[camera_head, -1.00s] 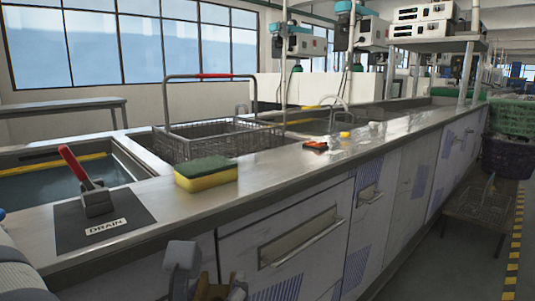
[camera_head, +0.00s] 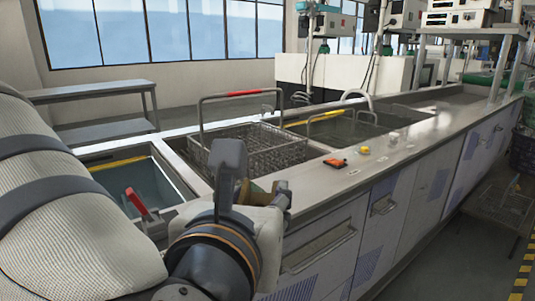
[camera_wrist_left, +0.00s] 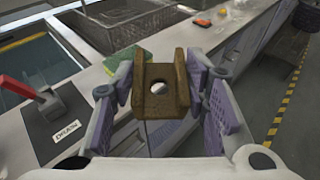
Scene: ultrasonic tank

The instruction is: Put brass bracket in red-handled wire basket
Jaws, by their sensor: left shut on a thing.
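The brass bracket (camera_wrist_left: 160,72), a brown channel-shaped piece with a round hole, is held between the two fingers of my left gripper (camera_wrist_left: 160,84) in the left wrist view. The basket is apart from the gripper. My right gripper is not in view.
A green and yellow sponge (camera_wrist_left: 122,62) lies on the counter. A red-handled drain lever (camera_wrist_left: 45,100) stands by the left tank. An orange-red item (camera_head: 335,162) and a yellow item (camera_head: 364,150) lie on the counter right of the basket. A second tank (camera_head: 345,128) lies beyond.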

